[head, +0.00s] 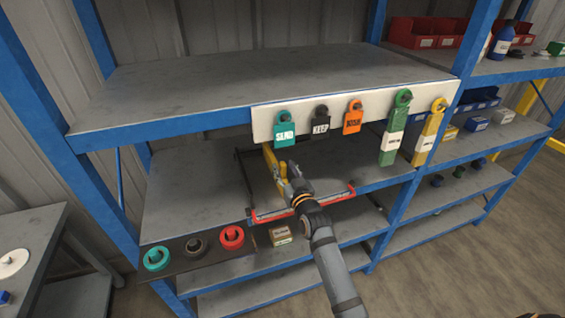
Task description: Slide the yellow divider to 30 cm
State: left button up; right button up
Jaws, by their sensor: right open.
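The yellow divider (271,160) stands on the middle shelf, at the left part of a black-railed frame. Its front part is partly hidden by my gripper. A red strip with a pale edge (272,213) runs along the shelf front; any scale marks on it are too small to read. My right gripper (287,170) is open, just to the right of the divider and very close to it; I cannot tell whether they touch. My left gripper is not in view.
A white board (262,123) above carries several hanging tags, including a teal tag (284,130) and an orange tag (352,117). A dark tray (178,262) with ring-shaped parts and a small brown box (280,236) sit lower. The shelf right of my gripper looks clear.

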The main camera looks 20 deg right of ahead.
jog(key=shift+w, duration=1.15)
jog(key=shift+c, duration=0.4)
grip_shut()
